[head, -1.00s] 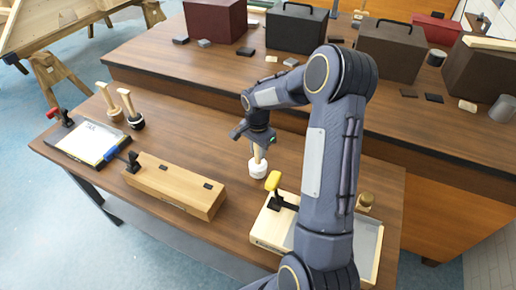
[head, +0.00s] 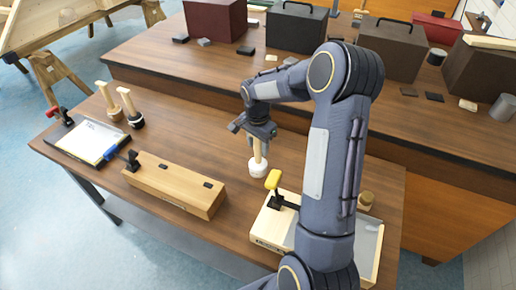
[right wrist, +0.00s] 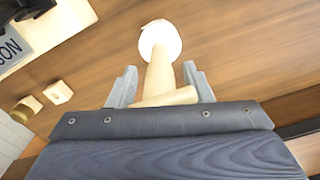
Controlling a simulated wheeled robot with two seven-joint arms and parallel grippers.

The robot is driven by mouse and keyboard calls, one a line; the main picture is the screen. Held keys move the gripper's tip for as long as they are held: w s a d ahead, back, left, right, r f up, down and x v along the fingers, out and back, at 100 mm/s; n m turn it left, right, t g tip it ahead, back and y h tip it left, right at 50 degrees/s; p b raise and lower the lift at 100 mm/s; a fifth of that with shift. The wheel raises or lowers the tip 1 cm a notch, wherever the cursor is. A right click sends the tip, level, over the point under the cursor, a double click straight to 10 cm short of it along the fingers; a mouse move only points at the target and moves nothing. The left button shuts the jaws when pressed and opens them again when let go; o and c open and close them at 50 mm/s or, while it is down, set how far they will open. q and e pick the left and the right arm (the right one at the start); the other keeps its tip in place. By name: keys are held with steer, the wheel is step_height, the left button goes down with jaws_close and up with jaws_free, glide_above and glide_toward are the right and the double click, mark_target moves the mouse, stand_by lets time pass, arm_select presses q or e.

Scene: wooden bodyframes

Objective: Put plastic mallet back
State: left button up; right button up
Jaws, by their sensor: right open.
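The plastic mallet (head: 258,168) has a white head resting on the near table and a pale wooden handle pointing up. In the right wrist view, the mallet's white head (right wrist: 160,38) lies beyond the fingertips, with its handle running back between them. My right gripper (head: 259,138) is open at the top of the handle. In the right wrist view its two fingers (right wrist: 160,84) stand on either side of the handle, with gaps showing. My left gripper is not in view.
Two other mallets, one with a wooden head (head: 115,114) and one with a black head (head: 136,122), stand at the table's left. A wooden box (head: 172,188), a clamped board (head: 85,141) and a yellow-handled clamp (head: 273,180) are nearby. Cases stand on the back bench (head: 180,60).

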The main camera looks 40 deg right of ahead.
step_height(320, 180, up, 9)
steer(key=shift+a+r+b, duration=0.1)
steer(key=shift+r+b, duration=0.1)
steer(key=shift+b, duration=0.15)
steer(key=s+a+r+n+t+y, duration=0.1)
steer(key=s+a+r+n+t, duration=0.15)
steer(key=s+a+n, duration=0.45)
steer(key=s+a+r+n+t+y, duration=0.1)
steer(key=s+a+r+n, duration=0.1)
steer(key=s+a+r, duration=0.45)
steer(key=s+a+f+n+t+y, duration=0.2)
steer(key=s+a+f+n, duration=0.3)
steer(key=s, duration=0.4)
steer(key=shift+s+f+n, duration=0.3)
steer(key=shift+s+f, duration=0.1)
